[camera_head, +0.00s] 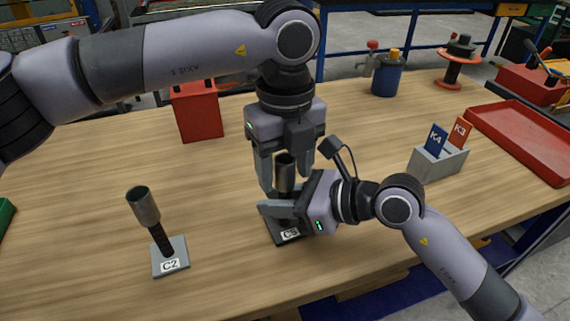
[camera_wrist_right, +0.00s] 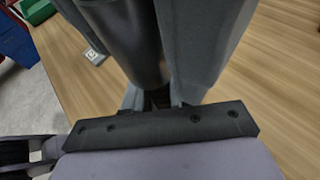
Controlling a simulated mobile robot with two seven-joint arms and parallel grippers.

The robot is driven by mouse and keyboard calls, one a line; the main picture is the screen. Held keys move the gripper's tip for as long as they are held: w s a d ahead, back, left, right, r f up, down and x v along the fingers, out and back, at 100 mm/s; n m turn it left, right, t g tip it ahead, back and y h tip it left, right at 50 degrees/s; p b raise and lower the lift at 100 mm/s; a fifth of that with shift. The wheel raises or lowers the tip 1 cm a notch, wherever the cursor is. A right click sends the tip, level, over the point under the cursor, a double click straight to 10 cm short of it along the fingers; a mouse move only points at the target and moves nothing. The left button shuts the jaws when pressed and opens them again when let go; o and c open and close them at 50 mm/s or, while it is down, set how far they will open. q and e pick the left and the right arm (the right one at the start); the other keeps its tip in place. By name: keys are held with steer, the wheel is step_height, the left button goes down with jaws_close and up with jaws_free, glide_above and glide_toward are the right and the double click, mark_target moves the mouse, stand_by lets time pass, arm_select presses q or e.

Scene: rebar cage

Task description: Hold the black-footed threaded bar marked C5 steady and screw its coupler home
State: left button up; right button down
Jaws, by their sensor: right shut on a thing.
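The bar marked C5 stands on a black foot (camera_head: 283,235) with a white label at the table's middle. Its metal coupler (camera_head: 285,172) is upright on the bar and also shows large in the right wrist view (camera_wrist_right: 132,45). My left gripper (camera_head: 284,180) points down from above with its fingers apart on either side of the coupler. My right gripper (camera_head: 284,206) comes in low from the right, shut on the C5 bar just below the coupler. The threaded bar (camera_wrist_right: 160,97) is mostly hidden by the right fingers.
A second bar with a coupler (camera_head: 145,206) stands on a grey foot marked C2 at the left. A red block (camera_head: 196,112) is behind it. A grey holder (camera_head: 438,162) with cards K4 and K3 and a red tray (camera_head: 522,138) are at the right.

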arm_select(q)
steer(key=shift+r, duration=2.3)
steer(key=shift+c, duration=0.4)
steer(key=shift+r+n, duration=0.65)
steer(key=shift+n, duration=0.55)
step_height(320, 180, up, 2)
steer(key=n, duration=0.4)
steer(key=shift+f, duration=3.95)
